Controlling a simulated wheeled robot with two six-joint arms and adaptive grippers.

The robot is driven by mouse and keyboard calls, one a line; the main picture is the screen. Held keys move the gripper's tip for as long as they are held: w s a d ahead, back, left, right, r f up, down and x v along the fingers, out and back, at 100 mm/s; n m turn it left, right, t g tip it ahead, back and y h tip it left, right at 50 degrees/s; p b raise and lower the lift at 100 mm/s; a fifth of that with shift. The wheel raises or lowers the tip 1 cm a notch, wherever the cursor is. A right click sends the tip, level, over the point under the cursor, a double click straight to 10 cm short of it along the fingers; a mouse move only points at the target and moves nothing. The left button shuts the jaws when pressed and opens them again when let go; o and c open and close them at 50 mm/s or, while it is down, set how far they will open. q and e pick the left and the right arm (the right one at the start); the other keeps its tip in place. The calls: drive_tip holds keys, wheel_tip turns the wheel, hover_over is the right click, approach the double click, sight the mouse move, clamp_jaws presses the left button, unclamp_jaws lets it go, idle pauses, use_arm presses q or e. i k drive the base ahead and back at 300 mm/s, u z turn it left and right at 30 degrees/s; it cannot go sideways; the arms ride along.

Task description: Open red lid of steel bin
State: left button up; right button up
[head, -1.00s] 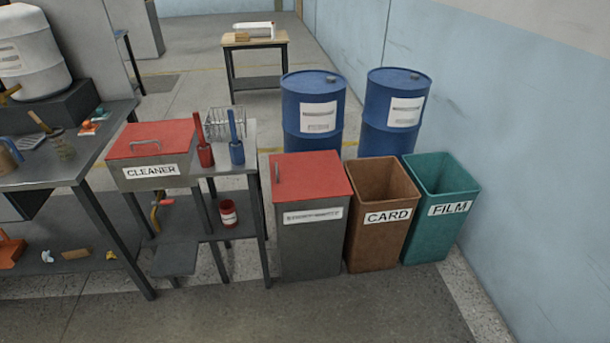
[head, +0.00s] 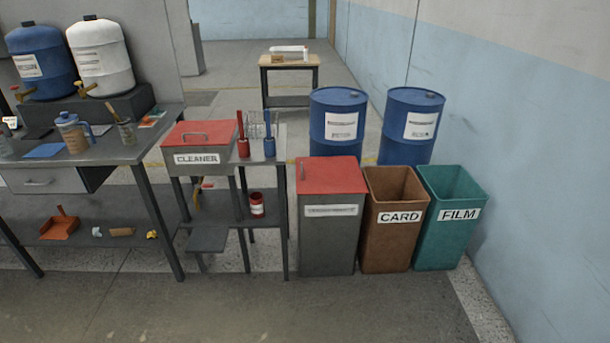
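A grey steel bin (head: 327,240) with a flat red lid (head: 331,175) stands on the floor right of centre in the head view. A white label on the bin's front is too blurred to read. A smaller grey box marked CLEANER (head: 198,170), also with a red lid (head: 200,134), sits on the bench to the left; its lid is shut. Neither of my grippers is in view.
A brown CARD bin (head: 388,245) and a green FILM bin (head: 446,240) stand open right of the steel bin. Blue drums (head: 335,120) stand behind. A metal table (head: 100,152) is at left. The floor in front (head: 300,310) is clear.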

sight(315, 175)
drive_tip(key=z, duration=0.65)
drive_tip(key=i, duration=0.8)
drive_tip(key=z, duration=0.8)
drive_tip(key=i, duration=1.35)
drive_tip(key=u, duration=0.8)
drive_tip(key=i, duration=0.8)
drive_tip(key=u, duration=0.65)
